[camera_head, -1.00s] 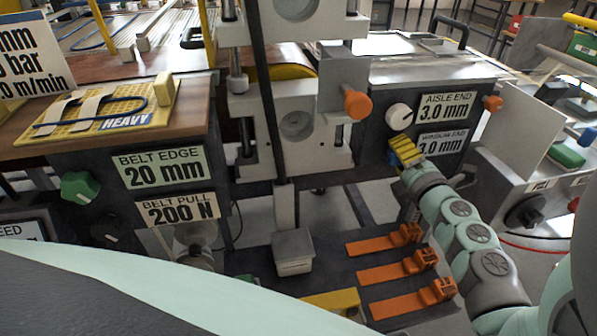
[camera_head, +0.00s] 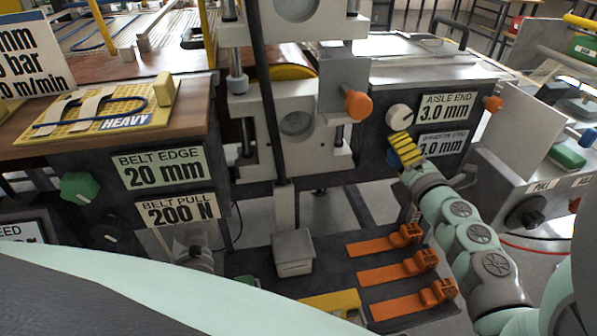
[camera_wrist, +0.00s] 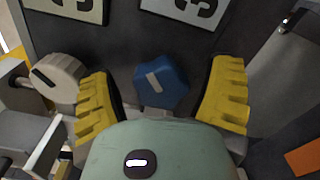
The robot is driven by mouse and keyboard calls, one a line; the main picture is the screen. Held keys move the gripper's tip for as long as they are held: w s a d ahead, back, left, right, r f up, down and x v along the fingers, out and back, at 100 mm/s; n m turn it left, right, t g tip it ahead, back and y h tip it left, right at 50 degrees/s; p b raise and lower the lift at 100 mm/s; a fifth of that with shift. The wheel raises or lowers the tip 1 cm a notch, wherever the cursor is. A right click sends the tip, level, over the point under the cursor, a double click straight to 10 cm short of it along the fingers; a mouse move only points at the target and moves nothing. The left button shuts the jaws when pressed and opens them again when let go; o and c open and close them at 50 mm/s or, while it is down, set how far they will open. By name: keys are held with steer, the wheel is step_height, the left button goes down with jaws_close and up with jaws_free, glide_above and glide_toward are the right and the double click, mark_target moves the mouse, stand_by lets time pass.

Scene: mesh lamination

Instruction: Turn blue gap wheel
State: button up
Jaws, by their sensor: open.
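The blue gap wheel (camera_wrist: 163,85) is a faceted blue knob with a light mark on its face, on a dark panel. In the wrist view it sits between the two yellow ribbed fingers of my gripper (camera_wrist: 168,98), with a gap on both sides. My gripper is open. In the head view my gripper (camera_head: 406,150) is at the panel, beside the lower 3.0 mm sign, and a bit of the blue wheel (camera_head: 393,157) shows at its left. Most of the wheel is hidden there.
A white wheel (camera_head: 400,114) sits above my gripper, close to the left finger in the wrist view (camera_wrist: 58,76). An "AISLE END 3.0 mm" sign (camera_head: 446,106) is beside it. An orange knob (camera_head: 358,105) sticks out to the left. Orange clamps (camera_head: 399,268) lie below.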

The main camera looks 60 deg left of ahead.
steer(key=v, duration=1.2)
stand_by(0.5)
